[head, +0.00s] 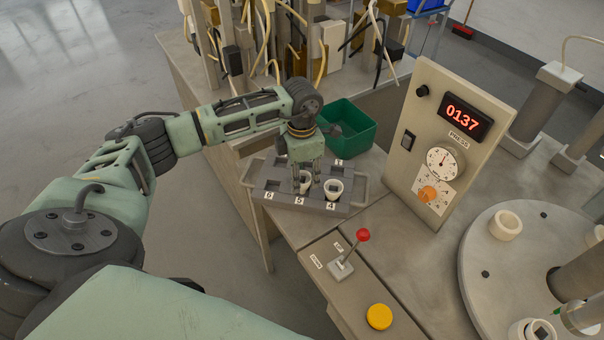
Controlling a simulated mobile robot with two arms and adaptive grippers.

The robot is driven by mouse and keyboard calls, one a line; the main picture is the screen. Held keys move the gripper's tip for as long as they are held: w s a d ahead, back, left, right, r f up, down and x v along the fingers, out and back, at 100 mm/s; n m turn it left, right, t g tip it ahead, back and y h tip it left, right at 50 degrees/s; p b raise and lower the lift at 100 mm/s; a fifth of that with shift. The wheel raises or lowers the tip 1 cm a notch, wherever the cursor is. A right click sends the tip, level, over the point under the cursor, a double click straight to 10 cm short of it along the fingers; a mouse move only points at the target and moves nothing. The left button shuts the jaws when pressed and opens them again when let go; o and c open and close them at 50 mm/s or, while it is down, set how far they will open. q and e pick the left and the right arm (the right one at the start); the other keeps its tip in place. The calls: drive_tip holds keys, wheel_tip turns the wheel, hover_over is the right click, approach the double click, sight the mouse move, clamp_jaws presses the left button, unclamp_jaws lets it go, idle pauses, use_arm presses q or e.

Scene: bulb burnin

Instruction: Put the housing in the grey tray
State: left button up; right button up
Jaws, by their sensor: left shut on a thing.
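The grey tray (275,161) lies at the near corner of the bench, with numbered compartments; labels 6, 5 and 4 show along its front. My left gripper (305,181) points down over the tray, shut on a small white housing (304,187). This housing is at the compartment labelled 5; the fingers partly hide it, and I cannot tell whether it touches the tray floor. A second white housing (334,189), with a dark centre, stands at the compartment labelled 4, just right of the gripper. My right gripper is out of view.
A green bin (350,130) stands behind the tray. The press panel (430,150) reads 0137. A red-knobbed lever (345,258) and yellow button (379,317) are in front. A round table (500,265) with white rings is at right. Racks with cables stand behind.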

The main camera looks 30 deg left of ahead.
use_arm(q)
drive_tip(key=shift+f, duration=0.75)
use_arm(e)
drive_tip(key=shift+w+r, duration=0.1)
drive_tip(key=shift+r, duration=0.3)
use_arm(q)
drive_tip(key=shift+f, duration=0.1)
drive_tip(key=shift+f, duration=0.15)
drive_tip(key=o, duration=1)
drive_tip(key=shift+c, duration=0.2)
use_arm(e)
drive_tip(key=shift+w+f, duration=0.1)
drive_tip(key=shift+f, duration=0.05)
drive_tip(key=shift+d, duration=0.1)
